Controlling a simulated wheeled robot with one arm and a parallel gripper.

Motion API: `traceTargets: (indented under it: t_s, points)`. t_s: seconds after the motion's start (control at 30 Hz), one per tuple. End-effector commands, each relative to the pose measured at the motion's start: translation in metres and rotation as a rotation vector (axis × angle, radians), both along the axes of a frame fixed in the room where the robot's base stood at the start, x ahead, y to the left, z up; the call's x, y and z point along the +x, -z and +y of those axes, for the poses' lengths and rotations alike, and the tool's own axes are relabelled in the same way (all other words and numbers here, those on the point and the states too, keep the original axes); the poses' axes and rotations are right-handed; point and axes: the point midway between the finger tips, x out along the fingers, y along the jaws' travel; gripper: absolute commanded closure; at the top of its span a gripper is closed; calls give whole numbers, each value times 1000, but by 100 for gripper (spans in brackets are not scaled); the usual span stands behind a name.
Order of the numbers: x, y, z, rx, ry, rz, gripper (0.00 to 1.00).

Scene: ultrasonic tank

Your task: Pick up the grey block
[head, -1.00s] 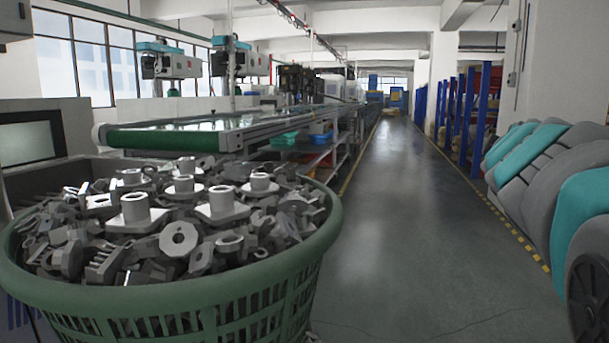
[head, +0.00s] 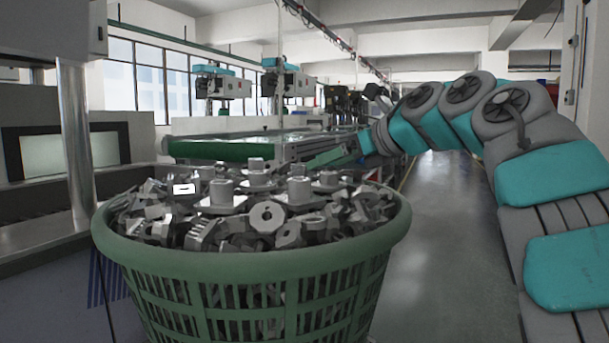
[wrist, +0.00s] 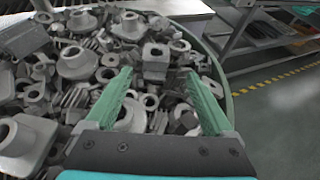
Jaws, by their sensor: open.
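Many grey metal parts (head: 272,214) are heaped in a green basket (head: 250,262) in the head view; I cannot tell surely which one is the grey block. In the wrist view a squarish grey block-like part (wrist: 156,56) lies on the heap, just beyond and between my fingertips. My gripper (wrist: 160,74) is open, its two green fingers apart over the heap, with nothing held. In the head view my gripper (head: 318,161) is over the right back part of the basket, partly blurred into the background.
A green-belted conveyor (head: 225,148) stands behind the basket. A grey machine with a screen (head: 70,152) is at the left. The basket rim (wrist: 226,92) is close to the right finger. Clear floor (head: 440,230) lies to the right.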

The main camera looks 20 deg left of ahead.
Motion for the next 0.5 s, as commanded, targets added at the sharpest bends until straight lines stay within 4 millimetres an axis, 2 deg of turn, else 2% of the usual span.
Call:
traceTargets:
  t_s: [0.5]
  points:
    - [21,19,56,5,-1,4,12]
